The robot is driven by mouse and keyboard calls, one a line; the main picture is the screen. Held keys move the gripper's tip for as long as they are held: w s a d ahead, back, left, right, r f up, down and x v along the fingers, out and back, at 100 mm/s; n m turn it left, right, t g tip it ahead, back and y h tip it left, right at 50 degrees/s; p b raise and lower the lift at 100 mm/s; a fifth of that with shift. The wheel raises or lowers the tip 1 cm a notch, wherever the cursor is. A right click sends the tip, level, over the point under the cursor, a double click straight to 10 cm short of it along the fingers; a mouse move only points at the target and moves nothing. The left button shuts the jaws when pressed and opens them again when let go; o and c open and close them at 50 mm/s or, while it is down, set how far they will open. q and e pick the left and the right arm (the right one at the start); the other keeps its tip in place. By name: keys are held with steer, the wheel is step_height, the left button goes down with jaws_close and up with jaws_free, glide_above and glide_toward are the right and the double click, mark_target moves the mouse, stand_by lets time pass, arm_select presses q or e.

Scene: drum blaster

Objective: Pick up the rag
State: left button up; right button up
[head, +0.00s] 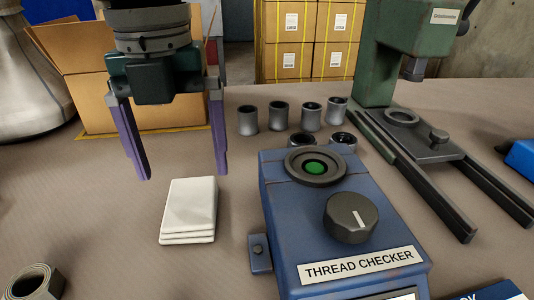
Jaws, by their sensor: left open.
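The rag (189,208) is a folded white cloth lying flat on the table, left of the blue thread checker. My left gripper (185,176) comes down from the top left with its two purple fingers spread wide. It is open and empty, and its fingertips appear above and behind the rag, apart from it. My right gripper is not in view.
The blue thread checker (338,222) stands just right of the rag. Several grey cylinders (280,115) stand behind it. A green press (411,30) is at the back right. An open cardboard box (85,90) sits behind my left gripper. A roll (38,281) lies at the front left.

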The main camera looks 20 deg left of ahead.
mark_target(189, 201)
arm_select(q)
step_height(189, 201, down, 6)
steer(key=shift+a+f+b, duration=0.1)
steer(key=shift+a+b, duration=0.05)
steer(key=shift+b, duration=0.85)
steer(key=c, duration=1.1)
step_height(189, 201, up, 20)
steer(key=p, duration=0.6)
